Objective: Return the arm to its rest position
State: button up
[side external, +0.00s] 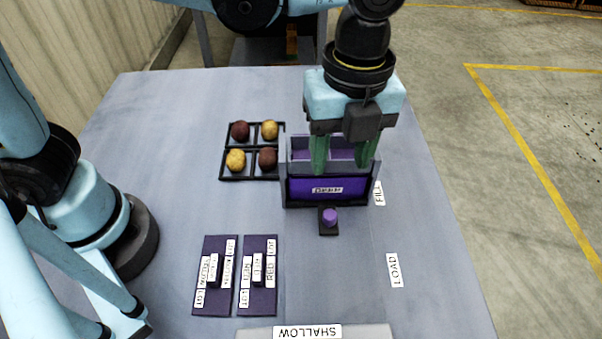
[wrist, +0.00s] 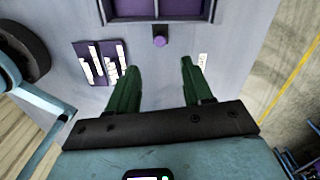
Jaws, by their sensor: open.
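My gripper (side external: 342,158) hangs in front of and over the purple bin labelled DEEP (side external: 328,188) in the side view, its green fingers spread apart. Its fingers overlap the bin's upper part in that view; I cannot tell how high they are above it. In the wrist view my gripper (wrist: 160,88) shows two green fingers apart with nothing between them. The bin's edge also shows at the top of the wrist view (wrist: 160,18).
A black tray (side external: 252,150) with dark red and yellow potatoes stands left of the bin. A purple knob (side external: 330,216) sits before the bin. Two purple label panels (side external: 214,275) (side external: 258,275) lie front left. A SHALLOW bin (side external: 308,332) is at the front edge.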

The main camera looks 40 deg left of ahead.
jog(key=a+n+t, duration=0.1)
jog(key=a+n, duration=0.2)
jog(key=a, duration=0.1)
jog(key=w+a+n+t, duration=0.1)
jog(key=a+n, duration=0.2)
jog(key=n, duration=0.1)
jog(key=w+a+n+t+h, duration=0.1)
jog(key=a+n, duration=0.3)
jog(key=shift+w+a+r, duration=0.1)
jog(key=shift+a+r, duration=0.15)
jog(key=shift+a, duration=0.05)
jog(key=s+a+f+n+t, duration=0.1)
jog(key=a+n+t, duration=0.3)
jog(key=a+n, duration=0.8)
jog(key=shift+s+a+f+n+t+y, duration=0.35)
jog(key=shift+f+n, duration=0.2)
jog(key=shift+n, duration=0.55)
